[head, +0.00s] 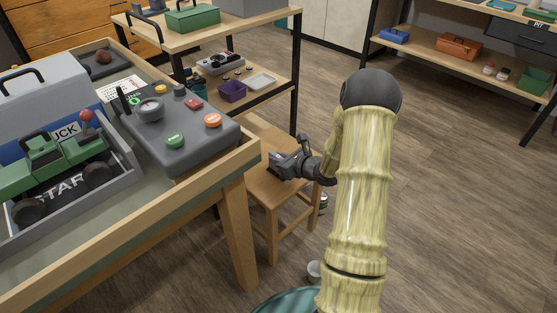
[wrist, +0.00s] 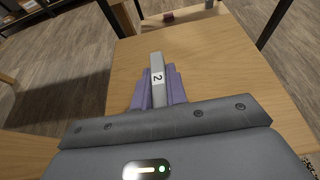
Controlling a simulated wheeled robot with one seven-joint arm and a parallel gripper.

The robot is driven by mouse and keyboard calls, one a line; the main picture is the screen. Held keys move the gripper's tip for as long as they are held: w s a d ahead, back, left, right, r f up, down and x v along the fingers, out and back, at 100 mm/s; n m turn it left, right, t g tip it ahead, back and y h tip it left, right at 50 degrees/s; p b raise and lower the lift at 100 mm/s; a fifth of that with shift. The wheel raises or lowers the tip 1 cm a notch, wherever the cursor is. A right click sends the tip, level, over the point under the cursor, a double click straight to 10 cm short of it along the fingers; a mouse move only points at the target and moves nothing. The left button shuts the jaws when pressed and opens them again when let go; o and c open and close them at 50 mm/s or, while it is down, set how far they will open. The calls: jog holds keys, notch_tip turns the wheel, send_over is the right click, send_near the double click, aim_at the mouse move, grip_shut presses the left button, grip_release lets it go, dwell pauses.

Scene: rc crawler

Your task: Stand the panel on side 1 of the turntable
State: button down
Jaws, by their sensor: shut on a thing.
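My gripper (head: 275,158) is over the wooden stool (head: 262,187) in the head view. In the wrist view its purple fingers (wrist: 158,90) are shut on a narrow light-grey slab (wrist: 157,68) with a white label reading "2". The slab lies between the fingers, above the stool's seat (wrist: 215,62). I cannot tell whether it touches the seat, or whether it is the panel. I cannot make out a turntable in either view.
At the left, a workbench (head: 250,150) bears a grey control box (head: 175,150) with coloured buttons and a green crawler (head: 55,160) in a grey tray. A shelf unit (head: 285,20) stands behind the stool. Bare wooden floor (head: 440,190) lies to the right.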

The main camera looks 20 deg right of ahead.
jog(key=shift+f, duration=0.15)
jog(key=c, duration=1.4)
grip_release()
jog(key=shift+s+d+r, duration=0.1)
jog(key=shift+s+r, duration=0.05)
jog(key=shift+r, duration=0.2)
jog(key=p+v, duration=0.3)
jog(key=v, duration=0.8)
jog(key=shift+s, duration=0.3)
